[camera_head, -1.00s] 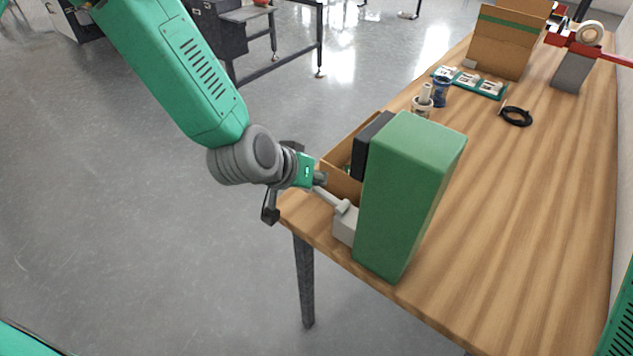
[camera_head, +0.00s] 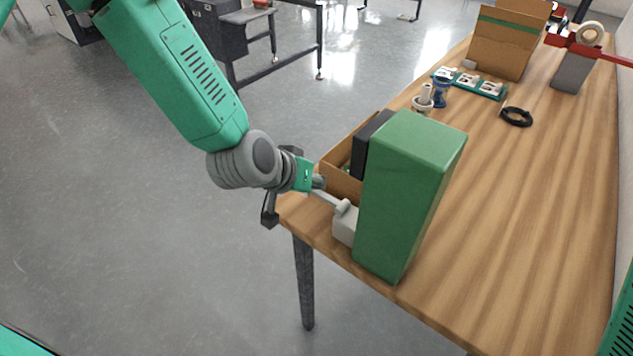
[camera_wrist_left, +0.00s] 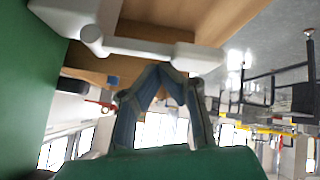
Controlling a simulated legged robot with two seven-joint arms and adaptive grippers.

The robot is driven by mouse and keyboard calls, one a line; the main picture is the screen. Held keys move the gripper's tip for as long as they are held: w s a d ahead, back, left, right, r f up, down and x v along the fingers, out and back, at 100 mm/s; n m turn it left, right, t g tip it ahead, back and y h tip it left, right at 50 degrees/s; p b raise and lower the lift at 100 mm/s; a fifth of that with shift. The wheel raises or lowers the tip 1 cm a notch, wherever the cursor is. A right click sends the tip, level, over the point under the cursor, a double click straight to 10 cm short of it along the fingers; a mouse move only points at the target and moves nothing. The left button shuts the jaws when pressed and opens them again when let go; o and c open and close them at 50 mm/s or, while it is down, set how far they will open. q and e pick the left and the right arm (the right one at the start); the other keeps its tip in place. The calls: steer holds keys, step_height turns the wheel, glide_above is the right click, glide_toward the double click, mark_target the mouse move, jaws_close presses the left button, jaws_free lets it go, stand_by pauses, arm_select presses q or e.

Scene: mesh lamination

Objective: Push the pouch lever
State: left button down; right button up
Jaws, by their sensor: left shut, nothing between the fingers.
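The green pouch machine (camera_head: 412,190) stands at the near left corner of the wooden table. Its pale grey lever (camera_head: 331,201) sticks out from a grey block on the machine's left side. In the left wrist view the lever (camera_wrist_left: 145,49) crosses the upper part as a pale bar. My left gripper (camera_head: 320,183) is at the lever's outer end. In the left wrist view its fingertips (camera_wrist_left: 160,68) are together, empty, right by the bar; I cannot tell whether they touch it. My right gripper is out of view.
An open cardboard box (camera_head: 341,184) with a black item (camera_head: 368,142) stands behind the lever. Farther back are a blue container (camera_head: 441,93), a black coil (camera_head: 517,117), a teal tray (camera_head: 489,95) and a carton (camera_head: 505,45).

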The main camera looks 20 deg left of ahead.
mark_target(318, 192)
arm_select(q)
steer(key=shift+a+f+b, duration=0.2)
steer(key=shift+f+b, duration=0.1)
steer(key=shift+f, duration=0.25)
stand_by(0.4)
steer(key=shift+r, duration=0.1)
steer(key=shift+d+r+p, duration=0.1)
steer(key=shift+r+p, duration=1.8)
steer(key=shift+r, duration=0.1)
steer(key=shift+d, duration=0.2)
steer(key=shift+d+r, duration=0.1)
steer(key=shift+r, duration=0.15)
steer(key=r+p, duration=0.4)
steer(key=shift+s+d+r, duration=0.15)
steer(key=shift+s+d, duration=0.1)
steer(key=shift+d, duration=0.15)
